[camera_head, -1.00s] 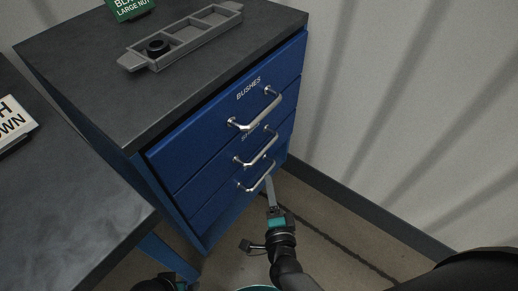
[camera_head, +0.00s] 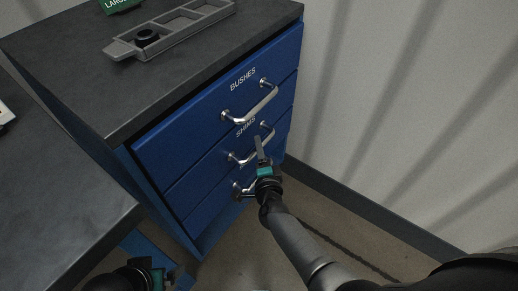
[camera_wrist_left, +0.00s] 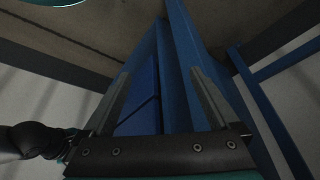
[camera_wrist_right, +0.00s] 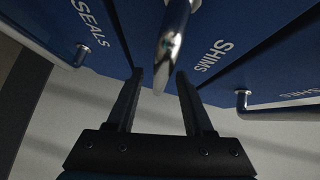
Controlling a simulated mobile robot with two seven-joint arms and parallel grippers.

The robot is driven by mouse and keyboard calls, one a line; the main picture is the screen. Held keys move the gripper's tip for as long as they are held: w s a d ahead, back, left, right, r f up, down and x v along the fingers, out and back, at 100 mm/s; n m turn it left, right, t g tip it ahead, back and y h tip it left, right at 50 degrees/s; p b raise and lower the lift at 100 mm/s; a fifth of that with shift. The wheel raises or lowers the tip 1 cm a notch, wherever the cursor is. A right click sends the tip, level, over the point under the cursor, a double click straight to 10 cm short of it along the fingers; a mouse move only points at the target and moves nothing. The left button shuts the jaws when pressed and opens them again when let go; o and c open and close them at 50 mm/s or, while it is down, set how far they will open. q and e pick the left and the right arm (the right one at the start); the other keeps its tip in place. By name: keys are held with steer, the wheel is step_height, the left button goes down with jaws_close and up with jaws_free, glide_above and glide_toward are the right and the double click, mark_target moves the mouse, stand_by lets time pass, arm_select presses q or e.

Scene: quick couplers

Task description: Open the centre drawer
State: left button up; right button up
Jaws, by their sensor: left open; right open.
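The blue centre drawer, labelled SHIMS (camera_head: 200,185), is closed in the cabinet's front. Its silver bar handle (camera_head: 241,158) is partly hidden behind my right gripper (camera_head: 258,146), which is open at it. In the right wrist view the SHIMS handle (camera_wrist_right: 174,40) runs down to between the tips of the open right gripper (camera_wrist_right: 160,82); I cannot tell whether they touch. My left gripper (camera_head: 155,280) is low at the bottom edge of the head view. In the left wrist view the left gripper (camera_wrist_left: 158,80) is open and empty, with the cabinet's blue side beyond it.
The BUSHES drawer (camera_head: 180,140) with its handle (camera_head: 262,106) is above, and the SEALS drawer (camera_wrist_right: 60,25) is below; both are closed. A grey tray (camera_head: 170,35) with a black ring (camera_head: 147,36) lies on the cabinet top. A dark table (camera_head: 60,200) stands at left.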

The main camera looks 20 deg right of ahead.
steer(key=shift+w+d, duration=0.1)
steer(key=shift+w, duration=0.55)
steer(key=shift+c, duration=0.4)
jaws_close()
stand_by(0.7)
